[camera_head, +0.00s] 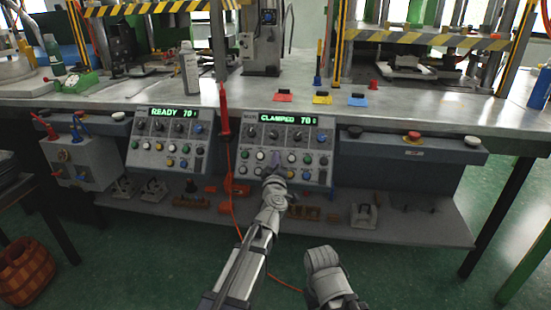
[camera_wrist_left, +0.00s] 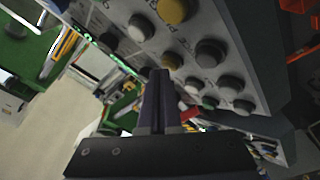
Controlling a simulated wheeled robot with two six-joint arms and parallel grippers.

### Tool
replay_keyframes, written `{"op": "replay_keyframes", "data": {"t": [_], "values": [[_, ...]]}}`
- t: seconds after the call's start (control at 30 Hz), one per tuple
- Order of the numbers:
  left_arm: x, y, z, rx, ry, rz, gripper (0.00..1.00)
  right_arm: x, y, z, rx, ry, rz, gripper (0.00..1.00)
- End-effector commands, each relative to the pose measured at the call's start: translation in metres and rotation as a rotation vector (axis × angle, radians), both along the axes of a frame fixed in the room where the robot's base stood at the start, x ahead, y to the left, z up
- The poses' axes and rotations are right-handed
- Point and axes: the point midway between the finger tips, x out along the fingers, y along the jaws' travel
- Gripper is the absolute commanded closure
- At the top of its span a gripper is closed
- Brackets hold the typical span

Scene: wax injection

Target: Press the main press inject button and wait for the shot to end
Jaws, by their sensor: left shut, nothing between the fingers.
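The main press panel (camera_head: 293,137) reads CLAMPED 70 in green, with dark knobs above rows of white, green, yellow and dark buttons. My left gripper (camera_head: 276,160) is in front of its lower button rows and hides part of them. In the left wrist view the shut, empty fingers (camera_wrist_left: 159,100) point toward the panel (camera_wrist_left: 225,50), close to a dark button (camera_wrist_left: 172,61). I cannot tell whether the tips touch a button, or which one is inject.
A second panel (camera_head: 168,143) reading READY 70 stands to the left. A red-handled tool with an orange cord (camera_head: 225,115) hangs between the panels. A red button (camera_head: 412,136) sits on the right-hand box. Red, yellow and blue pieces lie on the bench (camera_head: 420,105).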

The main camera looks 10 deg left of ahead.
Motion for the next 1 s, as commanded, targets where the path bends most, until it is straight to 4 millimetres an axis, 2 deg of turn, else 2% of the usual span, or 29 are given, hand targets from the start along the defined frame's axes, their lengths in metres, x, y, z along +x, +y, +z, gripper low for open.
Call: {"op": "replay_keyframes", "data": {"t": [0.7, 1.0], "values": [[0.0043, -0.0001, -0.0034, 0.000, 0.000, 0.000, 1.00, 0.0000, 0.0000, -0.0033, 0.000, 0.000, 0.000, 0.50], [-0.0034, 0.0000, 0.0038, 0.000, 0.001, -0.001, 1.00, 0.0000, 0.0000, 0.0038, 0.000, 0.000, 0.000, 0.50]]}}
